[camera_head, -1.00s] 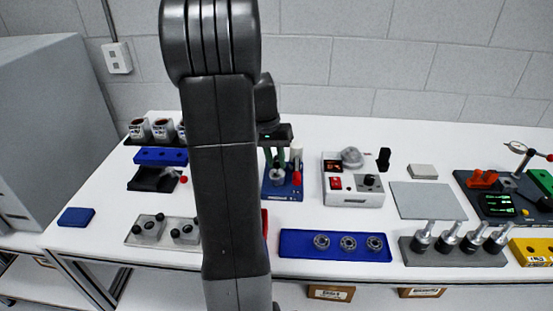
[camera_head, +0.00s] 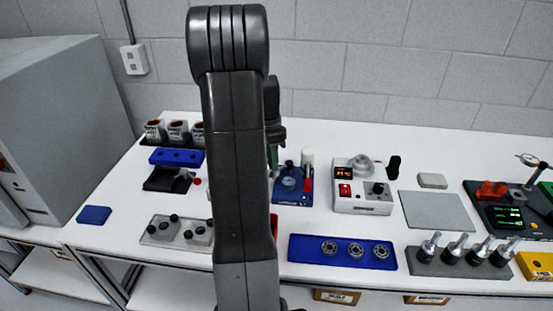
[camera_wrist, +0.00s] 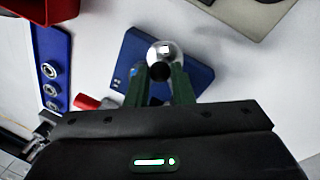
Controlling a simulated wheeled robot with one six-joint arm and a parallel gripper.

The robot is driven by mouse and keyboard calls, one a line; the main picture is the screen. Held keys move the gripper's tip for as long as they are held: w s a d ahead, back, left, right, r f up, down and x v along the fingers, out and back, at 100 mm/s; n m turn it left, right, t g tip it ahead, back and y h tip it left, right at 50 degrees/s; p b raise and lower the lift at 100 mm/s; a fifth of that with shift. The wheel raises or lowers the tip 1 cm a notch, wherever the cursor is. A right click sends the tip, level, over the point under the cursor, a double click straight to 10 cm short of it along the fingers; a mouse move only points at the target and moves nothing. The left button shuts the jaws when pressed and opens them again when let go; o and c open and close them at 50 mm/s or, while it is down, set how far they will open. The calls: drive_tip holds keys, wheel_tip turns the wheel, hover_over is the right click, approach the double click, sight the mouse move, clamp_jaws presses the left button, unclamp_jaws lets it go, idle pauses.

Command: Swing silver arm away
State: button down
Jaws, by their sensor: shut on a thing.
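The blue fixture (camera_head: 293,187) stands on the bench, with a silver round part, a white-topped post and a red piece on it. In the wrist view its blue base (camera_wrist: 200,78) lies beyond and right of my fingertips. My gripper (camera_wrist: 160,80) has green fingers shut on a small black knob (camera_wrist: 160,71). A shiny silver round part (camera_wrist: 165,51) shows right beside the knob; the rest of the silver arm is hard to make out, and I cannot tell how they join. In the head view my arm hides most of the gripper, at the fixture's left edge.
A red-ended piece (camera_wrist: 88,102) lies close left of my fingers. A blue tray with bearings (camera_head: 342,265) is in front, and a white control box (camera_head: 362,200) stands to the right. A grey plate with knobs (camera_head: 160,236) is at the left front.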

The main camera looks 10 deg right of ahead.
drive_tip(key=w+m, duration=0.1)
drive_tip(key=w+m+p, duration=0.1)
drive_tip(key=m, duration=0.1)
drive_tip(key=w+m+y, duration=0.1)
drive_tip(key=m, duration=0.1)
drive_tip(key=shift+a+r+p, duration=0.1)
drive_tip(key=shift+a+p, duration=0.2)
drive_tip(key=shift+p, duration=0.1)
idle(0.3)
drive_tip(key=c, duration=1.3)
unclamp_jaws()
drive_tip(key=shift+o, duration=0.2)
wheel_tip(320, 180, up, 14)
drive_tip(key=w, duration=0.2)
drive_tip(key=shift+w+d+f+b, duration=0.25)
drive_tip(key=shift+w+d+b, duration=0.05)
drive_tip(key=shift+b, duration=0.1)
